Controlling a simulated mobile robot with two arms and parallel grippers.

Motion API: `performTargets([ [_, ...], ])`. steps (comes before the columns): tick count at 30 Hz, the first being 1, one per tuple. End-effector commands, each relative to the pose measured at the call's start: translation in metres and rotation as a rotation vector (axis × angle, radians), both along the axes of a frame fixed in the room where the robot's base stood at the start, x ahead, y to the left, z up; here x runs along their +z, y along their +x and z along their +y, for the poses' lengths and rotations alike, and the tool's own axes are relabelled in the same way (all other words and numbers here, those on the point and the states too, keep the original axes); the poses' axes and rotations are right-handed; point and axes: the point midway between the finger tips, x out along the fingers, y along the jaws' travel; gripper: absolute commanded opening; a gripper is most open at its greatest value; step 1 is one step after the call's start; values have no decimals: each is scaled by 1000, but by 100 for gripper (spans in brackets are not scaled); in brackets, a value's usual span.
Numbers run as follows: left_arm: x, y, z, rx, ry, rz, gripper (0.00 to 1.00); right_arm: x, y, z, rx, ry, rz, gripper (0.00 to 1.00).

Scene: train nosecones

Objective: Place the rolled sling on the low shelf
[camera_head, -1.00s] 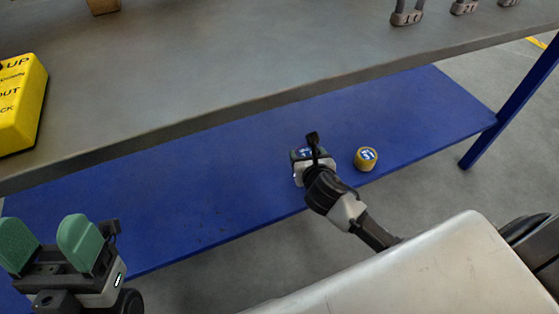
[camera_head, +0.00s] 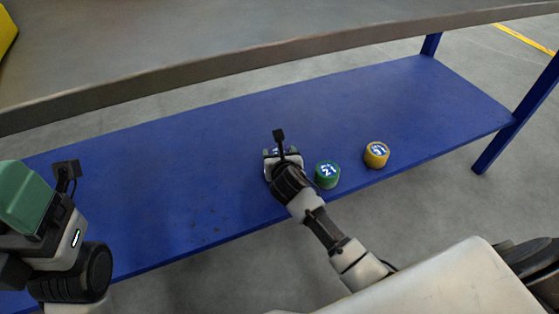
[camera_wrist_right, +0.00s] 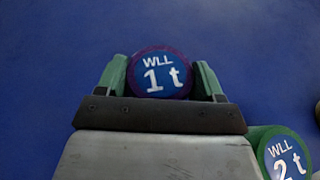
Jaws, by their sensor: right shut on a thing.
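My right gripper (camera_head: 279,152) is shut on a purple rolled sling (camera_wrist_right: 160,75) with a blue "WLL 1 t" label facing up. In the wrist view its green fingers sit on either side of the sling. In the head view the sling is mostly hidden by the gripper. It is over the blue low shelf (camera_head: 190,150), at or just above the surface; I cannot tell whether it touches. My left gripper (camera_head: 25,198) is at the left edge, cut off by the frame, away from the sling; its jaw gap is not clear.
A green "2 t" roll (camera_head: 327,175) stands on the shelf just right of the right gripper. A yellow roll (camera_head: 376,154) stands further right. The shelf's left part is free. A blue leg (camera_head: 515,115) stands at right.

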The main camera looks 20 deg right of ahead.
Motion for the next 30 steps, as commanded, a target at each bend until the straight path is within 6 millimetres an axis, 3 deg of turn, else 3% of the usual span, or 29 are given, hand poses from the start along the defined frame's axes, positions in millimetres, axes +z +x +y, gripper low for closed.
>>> performTargets([
  [11,1,0,0,0,0,-3,68,-2,0,0,0,0,-1,38],
  [12,1,0,0,0,0,-3,68,-3,0,0,0,0,0,71],
  [17,1,0,0,0,0,-3,68,-3,0,0,0,0,0,93],
  [26,1,0,0,0,0,-3,68,-1,0,0,0,1,-1,93],
  [30,1,1,1,0,-1,29,68,8,-14,3,2,-1,2,93],
])
